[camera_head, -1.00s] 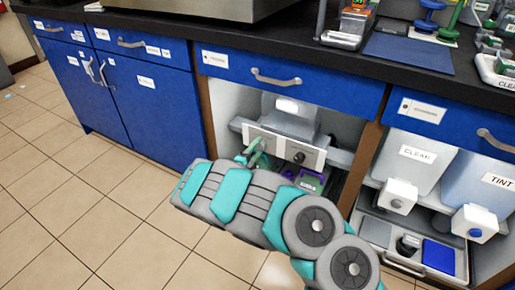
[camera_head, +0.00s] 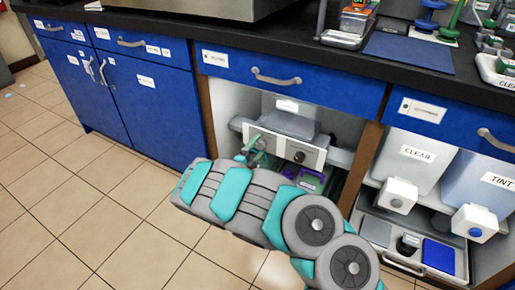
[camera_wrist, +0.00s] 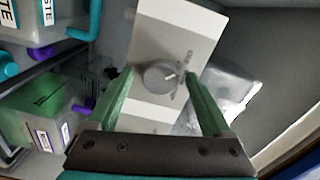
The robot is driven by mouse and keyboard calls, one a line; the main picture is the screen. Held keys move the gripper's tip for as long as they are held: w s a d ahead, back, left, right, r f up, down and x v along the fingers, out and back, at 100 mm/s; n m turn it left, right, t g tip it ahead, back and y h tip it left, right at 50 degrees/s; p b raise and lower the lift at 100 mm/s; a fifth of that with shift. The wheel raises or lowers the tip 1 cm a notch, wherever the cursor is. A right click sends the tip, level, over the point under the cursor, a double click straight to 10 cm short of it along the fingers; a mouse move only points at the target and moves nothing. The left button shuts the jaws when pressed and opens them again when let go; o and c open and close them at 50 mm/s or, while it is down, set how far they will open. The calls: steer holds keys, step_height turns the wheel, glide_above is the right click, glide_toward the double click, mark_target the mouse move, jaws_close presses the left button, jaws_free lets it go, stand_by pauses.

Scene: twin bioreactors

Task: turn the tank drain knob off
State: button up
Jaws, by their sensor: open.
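A round grey knob (camera_wrist: 160,76) with a pale pointer sits on a light panel (camera_wrist: 178,30) in the wrist view. I cannot read a label that names it as the tank drain knob. My gripper (camera_wrist: 159,79) is open, with one green finger at each side of the knob and nothing held. Whether the fingers touch the knob is not clear. In the head view my gripper (camera_head: 256,148) is at the left part of the white panel (camera_head: 316,157), covering what is there. A dark second knob (camera_head: 299,157) shows on that panel to the right.
A green box with purple parts (camera_head: 309,181) sits below the panel; a green box (camera_wrist: 45,108) shows at left in the wrist view. A grey tank (camera_head: 290,121) stands behind the panel. Cabinet walls and a blue drawer (camera_head: 290,91) frame the opening.

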steer(key=shift+s+a, duration=0.1)
steer(key=v, duration=0.7)
steer(key=shift+s, duration=0.25)
steer(key=shift+a, duration=0.15)
